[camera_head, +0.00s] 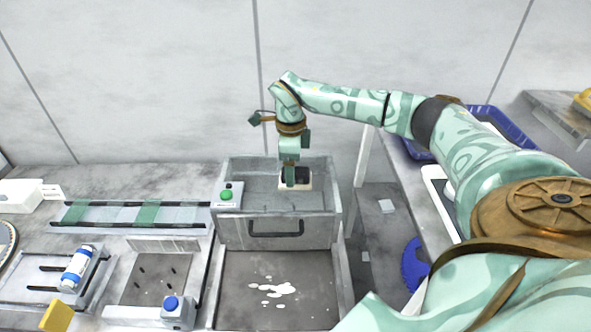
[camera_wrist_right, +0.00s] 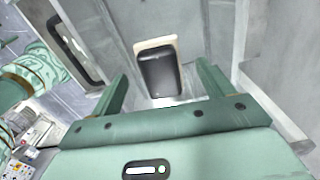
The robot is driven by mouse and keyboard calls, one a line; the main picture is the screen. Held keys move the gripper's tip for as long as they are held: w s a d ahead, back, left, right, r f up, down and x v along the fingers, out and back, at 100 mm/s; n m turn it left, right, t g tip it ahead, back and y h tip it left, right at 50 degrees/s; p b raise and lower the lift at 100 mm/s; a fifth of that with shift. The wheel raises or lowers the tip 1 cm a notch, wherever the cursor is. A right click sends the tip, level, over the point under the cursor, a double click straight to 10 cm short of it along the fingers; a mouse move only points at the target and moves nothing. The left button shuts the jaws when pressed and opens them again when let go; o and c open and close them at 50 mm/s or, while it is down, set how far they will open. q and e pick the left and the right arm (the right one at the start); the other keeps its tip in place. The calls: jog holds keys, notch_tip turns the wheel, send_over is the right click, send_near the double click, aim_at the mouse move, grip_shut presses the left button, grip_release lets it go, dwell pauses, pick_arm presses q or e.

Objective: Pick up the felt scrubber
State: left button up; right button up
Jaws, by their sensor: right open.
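The felt scrubber (camera_head: 303,179), a black grip on a cream pad, lies inside the open grey metal bin (camera_head: 276,226). It also shows in the right wrist view (camera_wrist_right: 158,74), lying beyond the fingers and lined up with the gap between them. My right gripper (camera_head: 289,182) points down into the bin and covers part of the scrubber in the head view. In the right wrist view its two fingers (camera_wrist_right: 162,82) are apart, with nothing held between them. Whether they reach down beside the scrubber is unclear. My left gripper is not in view.
The bin walls stand close around my right gripper. A control box with a green button (camera_head: 226,196) is at the bin's left edge. A blue-and-white bottle (camera_head: 78,268) lies further left. A blue crate (camera_head: 499,124) stands on the right bench.

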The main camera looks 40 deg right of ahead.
jog(key=shift+f, duration=1.6)
jog(key=c, duration=1.1)
jog(key=shift+c, duration=0.2)
jog(key=shift+r, duration=0.6)
jog(key=s+a+r, duration=0.9)
jog(key=a+r, duration=0.1)
jog(key=r, duration=0.2)
jog(key=shift+a, duration=0.35)
jog(key=shift+o, duration=1.3)
jog(key=shift+s, duration=0.1)
jog(key=shift+f, duration=0.1)
jog(key=shift+c, duration=0.4)
